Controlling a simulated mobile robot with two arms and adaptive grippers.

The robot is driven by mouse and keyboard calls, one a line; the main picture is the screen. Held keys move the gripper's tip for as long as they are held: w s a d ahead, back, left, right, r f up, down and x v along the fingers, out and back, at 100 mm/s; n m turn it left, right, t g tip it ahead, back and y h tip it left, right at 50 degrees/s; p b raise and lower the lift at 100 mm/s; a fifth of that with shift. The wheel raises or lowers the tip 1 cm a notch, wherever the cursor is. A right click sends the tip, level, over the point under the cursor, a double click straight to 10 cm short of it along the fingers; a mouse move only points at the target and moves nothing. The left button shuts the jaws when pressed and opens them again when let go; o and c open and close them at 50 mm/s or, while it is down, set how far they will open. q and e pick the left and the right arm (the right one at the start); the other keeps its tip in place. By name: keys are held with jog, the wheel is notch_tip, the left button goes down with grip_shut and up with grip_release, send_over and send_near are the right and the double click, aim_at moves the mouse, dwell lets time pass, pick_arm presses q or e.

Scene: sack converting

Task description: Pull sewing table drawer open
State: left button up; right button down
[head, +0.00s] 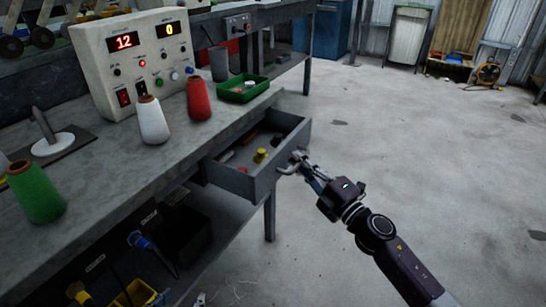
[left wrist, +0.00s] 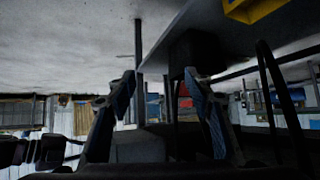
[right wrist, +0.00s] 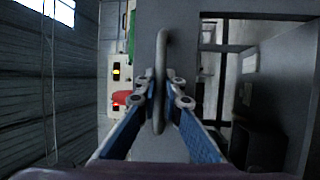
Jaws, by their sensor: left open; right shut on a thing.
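The grey sewing table drawer (head: 240,184) stands out from under the tabletop in the head view, its inside showing. It holds a yellow spool (head: 260,156) and several small dark and reddish items. My right gripper (head: 298,162) is at the drawer front, shut on the metal bar handle (head: 284,171). In the right wrist view the handle (right wrist: 161,55) stands between the fingers of the right gripper (right wrist: 163,90). My left gripper (left wrist: 160,82) shows in the left wrist view with its fingers apart and nothing between them. I cannot make it out in the head view.
The sewing table top (head: 105,180) carries a control box (head: 130,65), white (head: 152,120), red (head: 199,98) and green (head: 37,192) thread cones, and a green tray (head: 242,88). A table leg (head: 270,215) stands below the drawer.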

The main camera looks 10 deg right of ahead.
pick_arm(q)
jog(key=shift+s+a+f+g, duration=0.3)
jog(key=shift+s+f+g, duration=0.3)
jog(key=shift+s+f, duration=0.25)
pick_arm(e)
jog(key=s+d, duration=0.5)
jog(key=d, duration=0.1)
jog(key=shift+d, duration=0.4)
jog(key=c, duration=2.3)
grip_release()
jog(key=shift+c, duration=0.2)
jog(key=shift+f, duration=0.1)
jog(key=v, duration=1.2)
